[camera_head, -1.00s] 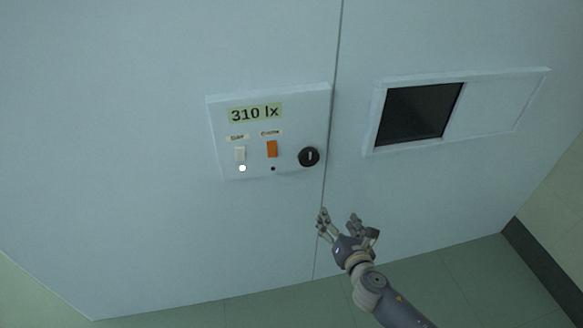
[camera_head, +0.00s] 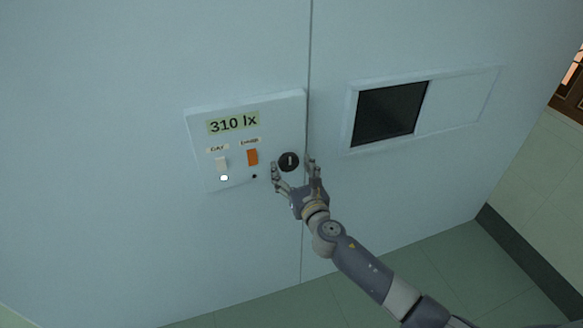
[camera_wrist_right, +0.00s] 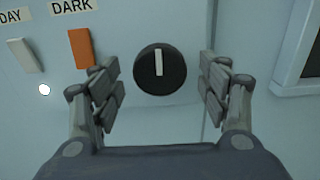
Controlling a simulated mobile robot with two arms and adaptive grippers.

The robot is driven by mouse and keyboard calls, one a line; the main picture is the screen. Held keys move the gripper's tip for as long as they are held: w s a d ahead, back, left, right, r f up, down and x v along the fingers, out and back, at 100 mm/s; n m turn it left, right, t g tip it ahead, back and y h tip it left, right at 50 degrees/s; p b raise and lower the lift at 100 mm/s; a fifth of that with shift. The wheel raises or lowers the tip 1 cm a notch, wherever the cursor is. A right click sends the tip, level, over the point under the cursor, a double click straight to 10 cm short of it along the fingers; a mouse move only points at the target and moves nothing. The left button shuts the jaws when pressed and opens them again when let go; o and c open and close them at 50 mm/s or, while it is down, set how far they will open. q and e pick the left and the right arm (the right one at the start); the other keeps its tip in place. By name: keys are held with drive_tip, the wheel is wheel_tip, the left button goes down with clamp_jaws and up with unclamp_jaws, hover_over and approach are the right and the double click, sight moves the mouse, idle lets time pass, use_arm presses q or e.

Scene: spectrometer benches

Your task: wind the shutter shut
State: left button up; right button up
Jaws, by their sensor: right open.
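A round black knob (camera_head: 288,161) with a white pointer line sits at the right of a white control panel (camera_head: 200,185). In the right wrist view the knob (camera_wrist_right: 160,69) has its pointer straight up. My right gripper (camera_head: 295,168) is open, its fingers on either side of the knob and apart from it; the right wrist view shows the same fingers (camera_wrist_right: 160,88) with a gap on both sides. The shutter window (camera_head: 390,112) is to the right, with a dark opening on its left and a pale panel (camera_head: 462,101) on its right. My left gripper is not in view.
The panel has a display (camera_head: 233,122) reading 310 lx, a white switch (camera_head: 221,164) with a lit lamp (camera_head: 224,178) below, and an orange switch (camera_head: 252,157) labelled DARK, close to my left-hand finger. Its lamp (camera_head: 254,176) is dark. The wall is otherwise flat.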

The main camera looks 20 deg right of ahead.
drive_tip(key=shift+w, duration=0.3)
drive_tip(key=c, duration=1.1)
